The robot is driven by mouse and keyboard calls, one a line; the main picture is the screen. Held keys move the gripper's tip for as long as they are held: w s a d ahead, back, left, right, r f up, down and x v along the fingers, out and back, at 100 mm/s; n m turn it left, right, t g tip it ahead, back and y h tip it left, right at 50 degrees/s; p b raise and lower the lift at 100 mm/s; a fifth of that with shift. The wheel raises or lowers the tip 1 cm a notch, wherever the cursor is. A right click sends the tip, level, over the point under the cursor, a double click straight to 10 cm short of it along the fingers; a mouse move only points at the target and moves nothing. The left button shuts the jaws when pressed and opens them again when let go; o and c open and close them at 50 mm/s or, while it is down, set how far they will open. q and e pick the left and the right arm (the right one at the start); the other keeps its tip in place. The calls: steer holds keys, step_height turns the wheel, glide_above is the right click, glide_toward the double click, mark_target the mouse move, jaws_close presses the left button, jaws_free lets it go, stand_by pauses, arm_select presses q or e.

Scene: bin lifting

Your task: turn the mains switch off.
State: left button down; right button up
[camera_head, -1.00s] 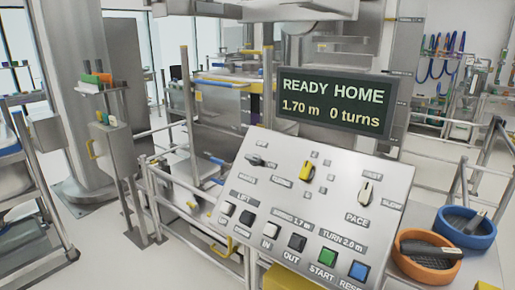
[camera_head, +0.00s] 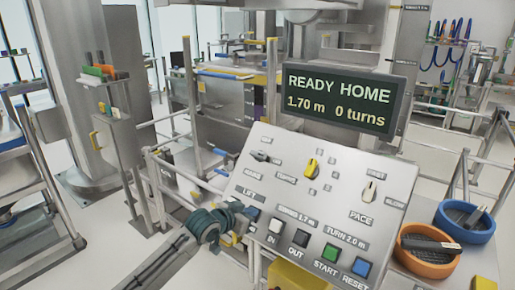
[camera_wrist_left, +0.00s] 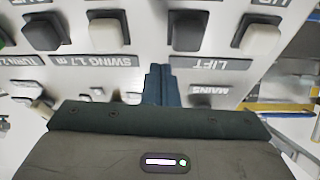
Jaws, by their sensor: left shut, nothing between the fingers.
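The mains switch (camera_head: 260,156) is a small dark grey lever knob at the upper left of the sloped control panel (camera_head: 330,180), above the MAINS label. The lever lies slanted toward the left. My left gripper (camera_head: 246,211) is shut and empty at the panel's left edge, by the LIFT label, below and apart from the switch. In the left wrist view its narrow fingers (camera_wrist_left: 157,85) are together beside the LIFT label. The MAINS label (camera_wrist_left: 205,101) shows upside down there; the switch itself seems hidden behind the gripper body. My right gripper is not in view.
The panel also has a yellow knob (camera_head: 311,167), a cream pace knob (camera_head: 370,191), a green START button (camera_head: 330,252) and a blue RESET button (camera_head: 361,267). The display (camera_head: 340,100) reads READY HOME. Orange (camera_head: 425,268) and blue (camera_head: 465,236) bowls stand at right.

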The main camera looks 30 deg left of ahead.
arm_select(q)
steer(key=w+a+r+t, duration=0.1)
steer(key=w+a+r, duration=0.1)
steer(key=r, duration=0.3)
steer(key=w+a+r+t, duration=0.2)
steer(key=w+a+r, duration=0.1)
steer(key=a+r, duration=0.2)
steer(key=w+a+r+n+t, duration=0.1)
steer(key=w+a+r, duration=0.1)
steer(key=r, duration=0.4)
steer(key=shift+w+a+r, duration=0.3)
steer(key=shift+a, duration=0.45)
steer(key=p, duration=0.3)
glide_above(251, 152)
steer(key=w, duration=0.2)
steer(key=shift+w+d, duration=0.15)
steer(key=shift+d, duration=0.05)
steer(key=shift+s+a+f+p, duration=0.15)
steer(key=shift+s+f+p, duration=0.7)
steer(key=shift+s+f, duration=0.65)
steer(key=shift+f, duration=0.15)
